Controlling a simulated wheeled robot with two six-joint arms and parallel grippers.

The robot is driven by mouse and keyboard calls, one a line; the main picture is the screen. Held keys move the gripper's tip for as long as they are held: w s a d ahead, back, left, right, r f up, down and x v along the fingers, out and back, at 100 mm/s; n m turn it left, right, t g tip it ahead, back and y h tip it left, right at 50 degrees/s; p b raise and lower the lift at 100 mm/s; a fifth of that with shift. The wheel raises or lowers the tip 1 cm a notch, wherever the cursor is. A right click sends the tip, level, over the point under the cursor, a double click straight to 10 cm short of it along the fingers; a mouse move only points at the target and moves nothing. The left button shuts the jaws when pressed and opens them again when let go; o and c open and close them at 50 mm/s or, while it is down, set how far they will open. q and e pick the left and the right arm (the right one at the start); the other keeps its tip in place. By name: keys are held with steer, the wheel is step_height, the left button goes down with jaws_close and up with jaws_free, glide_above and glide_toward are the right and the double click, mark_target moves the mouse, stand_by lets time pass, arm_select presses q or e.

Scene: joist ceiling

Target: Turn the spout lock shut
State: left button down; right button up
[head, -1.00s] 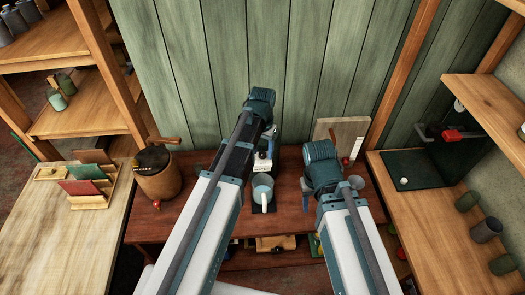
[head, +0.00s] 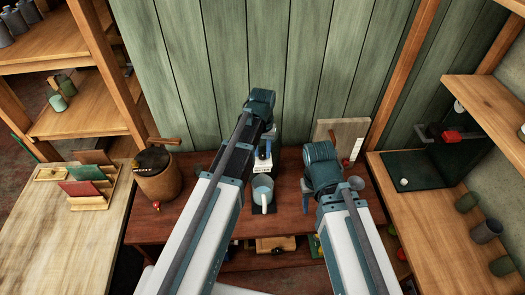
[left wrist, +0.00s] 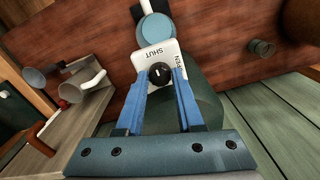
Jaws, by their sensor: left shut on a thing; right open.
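The spout lock is a round black knob (left wrist: 159,74) with a small white mark, on a pale plate (left wrist: 142,62) lettered SHUT and OPEN. The mark points roughly toward the SHUT lettering; its exact angle is hard to read. My left gripper (left wrist: 162,76) has its blue fingers closed on either side of the knob; in the head view the gripper (head: 264,150) stands above the plate. A mug with pale blue liquid (head: 263,187) stands just in front of it, below the spout. My right gripper (head: 309,186) is open, to the right of the mug, its fingertips partly hidden.
A brown lidded canister (head: 158,178) stands left on the red-brown bench (head: 207,157). A pale board (head: 345,132) leans at the back right. A card rack (head: 92,190) is on the left table. Cups (head: 487,231) stand on the right counter.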

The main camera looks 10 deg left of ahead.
mark_target(263, 154)
arm_select(q)
steer(key=c, duration=0.5)
jaws_free()
steer(key=shift+c, duration=0.2)
step_height(263, 154, up, 14)
steer(key=p, duration=1.4)
steer(key=shift+f, duration=0.2)
steer(key=s+d+f+m+b, duration=0.2)
steer(key=s+d+f+b, duration=0.1)
steer(key=s+f+b, duration=0.6)
steer(key=s+d+f+m+y+b, duration=0.1)
steer(key=s+d+f+b, duration=0.3)
steer(key=s+f+b, duration=0.4)
step_height(263, 154, down, 5)
steer(key=m+b, duration=0.1)
steer(key=b, duration=0.5)
steer(key=shift+s+f, duration=0.2)
steer(key=shift+s, duration=0.2)
